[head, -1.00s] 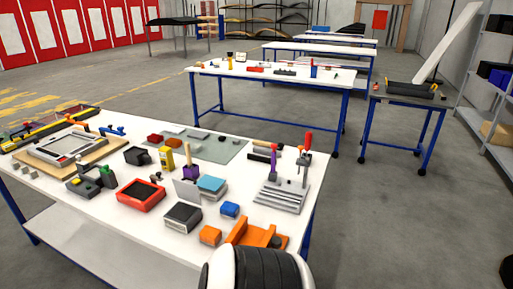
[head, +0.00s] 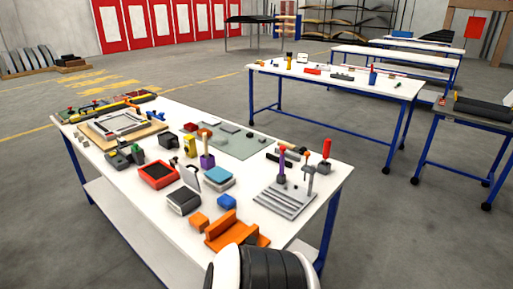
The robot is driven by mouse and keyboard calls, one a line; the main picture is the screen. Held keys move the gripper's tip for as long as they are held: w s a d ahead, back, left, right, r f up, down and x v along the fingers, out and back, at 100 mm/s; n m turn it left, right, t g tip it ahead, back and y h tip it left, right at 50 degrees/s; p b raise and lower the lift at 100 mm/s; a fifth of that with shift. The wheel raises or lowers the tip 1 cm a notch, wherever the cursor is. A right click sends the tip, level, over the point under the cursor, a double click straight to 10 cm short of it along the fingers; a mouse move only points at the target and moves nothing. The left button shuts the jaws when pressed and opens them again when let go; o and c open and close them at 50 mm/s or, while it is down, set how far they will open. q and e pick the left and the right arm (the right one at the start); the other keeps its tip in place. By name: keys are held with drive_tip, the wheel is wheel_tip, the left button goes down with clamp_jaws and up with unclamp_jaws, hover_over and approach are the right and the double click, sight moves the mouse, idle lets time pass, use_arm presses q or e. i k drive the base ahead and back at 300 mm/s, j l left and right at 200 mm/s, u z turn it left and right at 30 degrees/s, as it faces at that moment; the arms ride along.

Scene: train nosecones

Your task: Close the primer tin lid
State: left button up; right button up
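What looks like the primer tin (head: 183,203) is a small dark box with a pale rim on the near part of the white-topped table. Its thin grey lid (head: 189,178) stands raised at the back edge, so the tin is open. Neither of my grippers shows in the head view. Only a black and white rounded part of my own arm shows at the bottom edge, in front of the table's near end.
The table (head: 136,215) is crowded. Close to the tin are a red tray (head: 158,175), a blue-topped block (head: 218,177), a purple holder (head: 207,161), an orange cube (head: 199,220), a blue block (head: 227,202) and an orange cradle (head: 236,231). A grey clamp fixture (head: 285,199) stands right.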

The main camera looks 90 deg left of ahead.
sight(190, 177)
drive_tip(key=i+j+u, duration=0.1)
drive_tip(key=i+u, duration=0.15)
drive_tip(key=u, duration=0.25)
drive_tip(key=i+u, duration=0.2)
drive_tip(key=u, duration=0.3)
drive_tip(key=i+l+u, duration=0.1)
drive_tip(key=i+u, duration=0.15)
drive_tip(key=u, duration=0.25)
drive_tip(key=i+l+u, duration=0.2)
drive_tip(key=u, duration=0.25)
drive_tip(key=i+u, duration=0.2)
drive_tip(key=u, duration=0.2)
drive_tip(key=i+l+u, duration=0.15)
drive_tip(key=u, duration=0.3)
drive_tip(key=i+l+u, duration=0.15)
drive_tip(key=u, duration=0.25)
drive_tip(key=i+l+u, duration=0.15)
drive_tip(key=l+u, duration=0.25)
drive_tip(key=i+l+u, duration=0.1)
drive_tip(key=u, duration=0.35)
drive_tip(key=l+u, duration=0.7)
drive_tip(key=i+l+u, duration=0.25)
drive_tip(key=j, duration=1.2)
